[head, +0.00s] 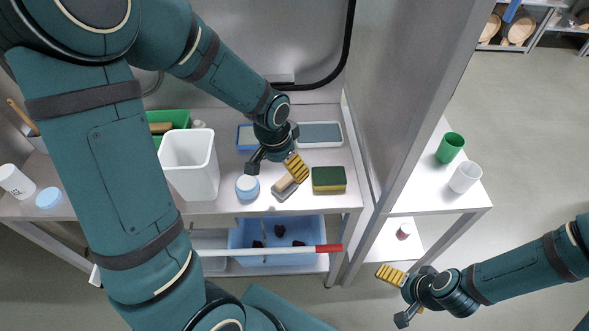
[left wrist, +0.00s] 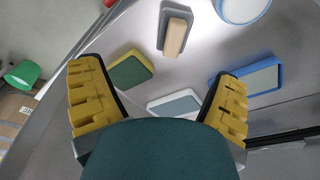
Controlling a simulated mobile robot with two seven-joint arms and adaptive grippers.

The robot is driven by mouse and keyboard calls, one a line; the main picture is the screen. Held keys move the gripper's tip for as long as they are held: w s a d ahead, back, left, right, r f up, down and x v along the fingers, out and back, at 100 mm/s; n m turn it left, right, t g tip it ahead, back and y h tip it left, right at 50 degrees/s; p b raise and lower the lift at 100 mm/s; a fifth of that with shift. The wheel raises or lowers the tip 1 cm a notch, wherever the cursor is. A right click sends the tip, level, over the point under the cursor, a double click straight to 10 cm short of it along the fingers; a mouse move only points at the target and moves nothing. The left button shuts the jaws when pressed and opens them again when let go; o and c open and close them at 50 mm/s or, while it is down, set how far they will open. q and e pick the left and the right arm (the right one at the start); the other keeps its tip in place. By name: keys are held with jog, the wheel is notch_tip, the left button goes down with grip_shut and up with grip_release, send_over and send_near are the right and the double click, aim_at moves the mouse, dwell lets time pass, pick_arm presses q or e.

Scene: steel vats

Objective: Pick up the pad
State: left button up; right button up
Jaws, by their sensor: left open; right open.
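The pad (head: 329,180) is a green and yellow block lying flat on the grey bench, near its right end. It also shows in the left wrist view (left wrist: 131,71), close to the inner side of the left-hand finger. My left gripper (head: 274,167) is above the bench, left of the pad, its yellow-padded fingers spread wide and nothing between them. In the left wrist view the open fingers (left wrist: 158,78) frame the bench. My right gripper (head: 397,297) is open and empty, low at the right, away from the bench.
A wooden-handled grey tool (head: 285,187) and a blue-lidded jar (head: 247,190) lie left of the pad. Behind are a pale flat tray (head: 322,127) and a blue-rimmed one (left wrist: 262,79). A white bin (head: 189,170) stands left. A steel wall (head: 400,90) rises right.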

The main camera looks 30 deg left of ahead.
aim_at(284, 180)
pick_arm(q)
jog(key=f, duration=0.2)
jog(key=w+f+b, duration=0.1)
jog(key=f, duration=0.1)
jog(key=a+f+b, duration=0.1)
jog(key=f, duration=0.2)
jog(key=shift+w, duration=0.2)
jog(key=shift+w+a+f+b, duration=0.1)
jog(key=shift+w+f+b, duration=0.1)
jog(key=shift+f, duration=0.65)
jog(key=shift+w+f+b, duration=0.15)
jog(key=shift+f, duration=0.75)
jog(key=shift+w+a+f+b, duration=0.1)
jog(key=shift+w+f+b, duration=0.1)
jog(key=shift+f, duration=0.65)
pick_arm(e)
jog(key=f, duration=0.3)
jog(key=shift+s+a, duration=0.1)
jog(key=shift+s, duration=0.2)
pick_arm(q)
jog(key=c, duration=1.3)
